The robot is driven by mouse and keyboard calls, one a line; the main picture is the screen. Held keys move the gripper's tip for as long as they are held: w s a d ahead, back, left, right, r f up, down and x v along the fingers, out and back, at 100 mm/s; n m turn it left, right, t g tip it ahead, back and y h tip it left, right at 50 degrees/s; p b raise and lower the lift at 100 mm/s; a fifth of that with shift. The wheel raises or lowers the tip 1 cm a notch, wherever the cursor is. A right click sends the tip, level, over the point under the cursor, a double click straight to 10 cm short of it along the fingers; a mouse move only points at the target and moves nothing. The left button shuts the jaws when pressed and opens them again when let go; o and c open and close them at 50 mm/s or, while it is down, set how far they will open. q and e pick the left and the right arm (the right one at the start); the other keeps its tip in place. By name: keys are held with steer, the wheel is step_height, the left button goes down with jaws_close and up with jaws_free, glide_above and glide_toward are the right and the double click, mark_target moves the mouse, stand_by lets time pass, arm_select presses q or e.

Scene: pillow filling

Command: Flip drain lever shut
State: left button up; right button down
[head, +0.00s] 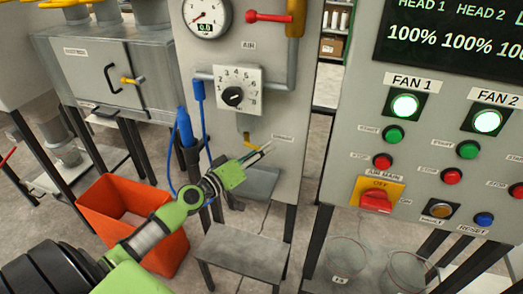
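The drain lever (251,142) is a small yellow lever at the lower part of the grey air panel (265,105), below the round dial, with a small label to its right. My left gripper (264,150) is just below and to the right of the lever, with its two thin dark fingers apart and nothing seen between them. The gripper partly overlaps the lever in this view, and I cannot tell whether they touch. My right gripper is out of view.
A red lever (270,17) and pressure gauge (207,17) sit higher on the panel. A blue hose (185,128) hangs at its left side. An orange bin (120,215) stands below my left arm. The fan control panel (425,150) is at right, with glass jars below.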

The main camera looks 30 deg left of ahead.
arm_select(q)
jaws_close()
steer(key=n+b, duration=0.1)
steer(key=n+t+b, duration=0.1)
steer(key=b, duration=0.1)
steer(key=shift+r+b, duration=0.3)
steer(key=shift+r+n+b, duration=0.2)
steer(key=shift+n+b, duration=0.1)
steer(key=shift+r+n, duration=0.3)
steer(key=shift+r, duration=0.1)
jaws_free()
steer(key=shift+f, duration=0.1)
